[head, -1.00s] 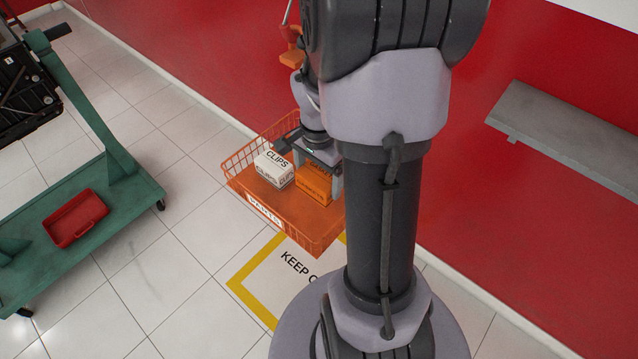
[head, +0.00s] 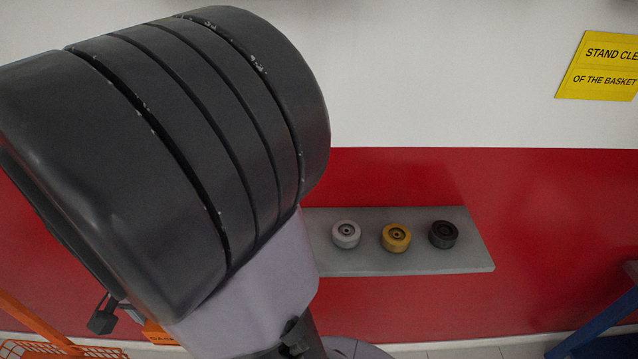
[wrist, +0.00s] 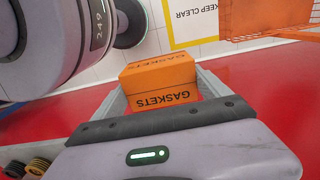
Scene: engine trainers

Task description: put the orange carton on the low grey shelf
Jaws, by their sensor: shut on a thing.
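The orange carton, marked GASKETS (wrist: 160,76), is between the fingers of my gripper (wrist: 163,95) in the wrist view, with a finger along each side. In the head view only a small part of the carton (head: 159,334) shows at the lower left, behind my arm. A grey shelf (head: 400,263) is fixed low on the red wall, right of my arm. Its left end is hidden by the arm. My gripper and the carton are left of the shelf and apart from it.
A white roller (head: 346,234), a yellow roller (head: 396,238) and a black roller (head: 443,234) stand on the shelf. Bare shelf shows in front and at the right end. The orange wire basket (head: 60,348) is at the lower left. A blue frame (head: 605,318) stands at the lower right.

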